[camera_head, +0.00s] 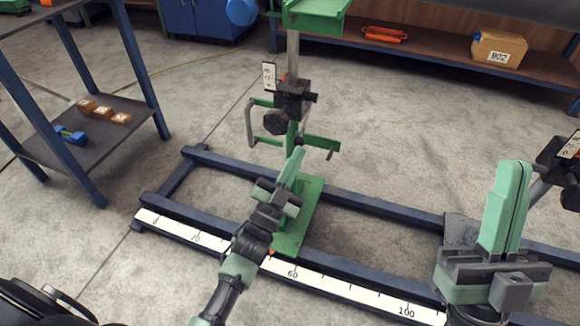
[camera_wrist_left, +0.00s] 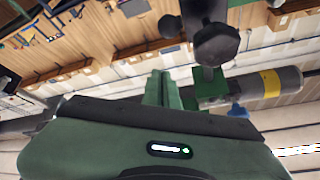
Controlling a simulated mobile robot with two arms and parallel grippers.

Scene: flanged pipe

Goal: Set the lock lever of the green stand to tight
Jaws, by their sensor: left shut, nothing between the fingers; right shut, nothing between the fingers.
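The green stand (camera_head: 312,205) has its base plate on the blue rail frame and a grey post rising from it. A dark clamp (camera_head: 294,95) with a black knob (camera_head: 275,123) sits on the post. A small black ball (camera_head: 298,141), possibly the lock lever's end, shows just beyond my left fingertips. My left gripper (camera_head: 298,152) is shut and empty, in front of the post and below the clamp. In the left wrist view its fingers (camera_wrist_left: 163,88) are together, with a dark knob (camera_wrist_left: 217,45) to their upper right. My right gripper (camera_head: 513,168) is shut and empty, pointing up at the right.
A white scale (camera_head: 330,283) runs along the front blue rail. A second stand (camera_head: 565,160) is partly visible at the right edge. A blue-legged shelf (camera_head: 90,135) with small parts stands left. Open floor lies behind the rails.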

